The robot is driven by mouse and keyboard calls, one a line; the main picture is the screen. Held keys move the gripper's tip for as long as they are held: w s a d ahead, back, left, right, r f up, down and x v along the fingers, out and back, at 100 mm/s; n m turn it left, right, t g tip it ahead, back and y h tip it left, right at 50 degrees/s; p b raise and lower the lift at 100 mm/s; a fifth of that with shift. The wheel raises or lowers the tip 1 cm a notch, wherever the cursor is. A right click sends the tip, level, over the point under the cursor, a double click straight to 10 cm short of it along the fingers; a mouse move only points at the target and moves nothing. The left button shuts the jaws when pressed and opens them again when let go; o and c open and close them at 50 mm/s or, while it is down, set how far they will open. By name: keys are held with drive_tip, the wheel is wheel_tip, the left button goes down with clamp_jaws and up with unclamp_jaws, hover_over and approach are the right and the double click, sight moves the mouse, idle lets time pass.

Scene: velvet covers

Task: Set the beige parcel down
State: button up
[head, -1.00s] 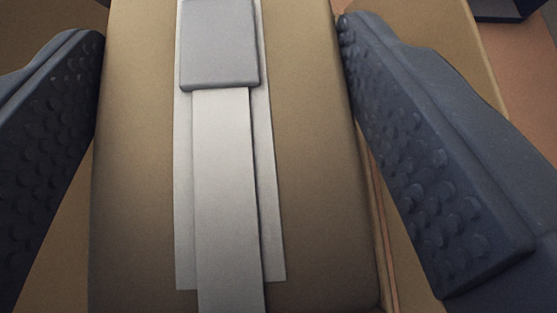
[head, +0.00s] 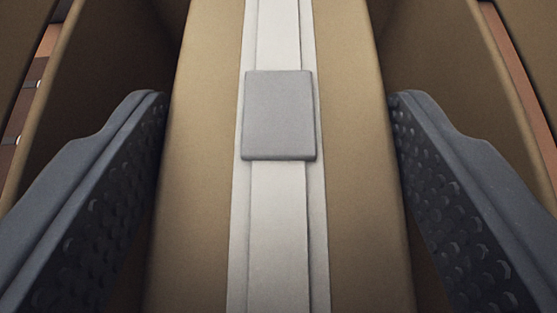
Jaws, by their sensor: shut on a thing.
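The beige parcel (head: 360,200) stands in the middle of the head view, running from the top edge to the bottom edge. A pale strap (head: 280,235) runs along it, with a grey square buckle (head: 279,115) on top. My gripper (head: 280,100) is shut on the parcel, with one dark, studded finger at each long side. The parcel's underside and its far and near ends are out of view, so I cannot tell what it rests on.
Tan upright surfaces stand on both sides, a left one (head: 110,75) and a right one (head: 455,75), with narrow shadowed gaps between them and the parcel. Brown strips show beyond them at both picture edges. My fingers reach into these gaps, leaving little side room.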

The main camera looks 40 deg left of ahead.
drive_tip(key=shift+f+b, duration=0.55)
drive_tip(key=shift+b, duration=0.4)
drive_tip(key=o, duration=1.3)
drive_tip(key=shift+r, duration=0.15)
drive_tip(key=shift+r+p, duration=0.5)
drive_tip(key=shift+p, duration=0.45)
drive_tip(key=shift+s+d+r+p, duration=0.15)
drive_tip(key=shift+r+p, duration=0.15)
drive_tip(key=v, duration=0.5)
drive_tip(key=p+v, duration=0.1)
drive_tip(key=v, duration=0.5)
drive_tip(key=shift+s+d+f, duration=0.15)
drive_tip(key=shift+s, duration=0.1)
